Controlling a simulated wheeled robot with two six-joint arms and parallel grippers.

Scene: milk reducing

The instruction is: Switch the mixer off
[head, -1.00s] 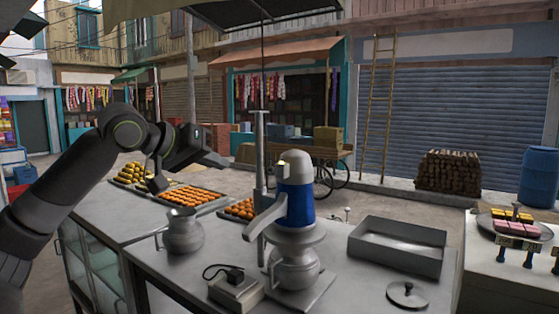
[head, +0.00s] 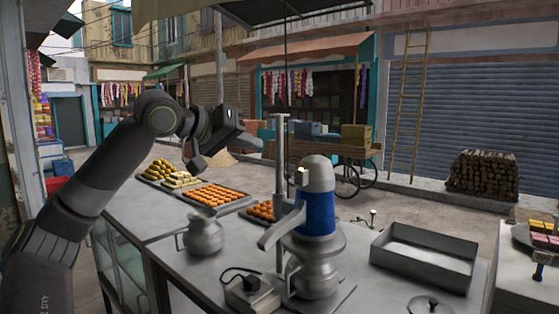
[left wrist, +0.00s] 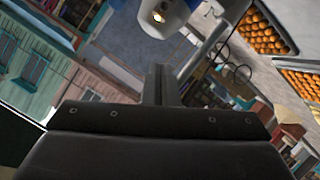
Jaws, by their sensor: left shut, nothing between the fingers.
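The mixer (head: 318,212) has a blue body with a grey top and stands over a metal pot (head: 316,275) on the steel counter. A small lit yellowish spot, which may be its switch (head: 299,170), shows on the upper left side of its grey top. The mixer's top also shows at the upper edge of the left wrist view (left wrist: 158,18), with the lit spot on it. My left gripper (head: 256,143) is shut and empty, in the air to the left of and a little above the mixer's top, apart from it. My right gripper is out of view.
A metal jug (head: 203,232) stands left of the mixer. A socket box (head: 252,295) with a plugged cable sits in front. A vertical pole (head: 281,190) rises behind the mixer.

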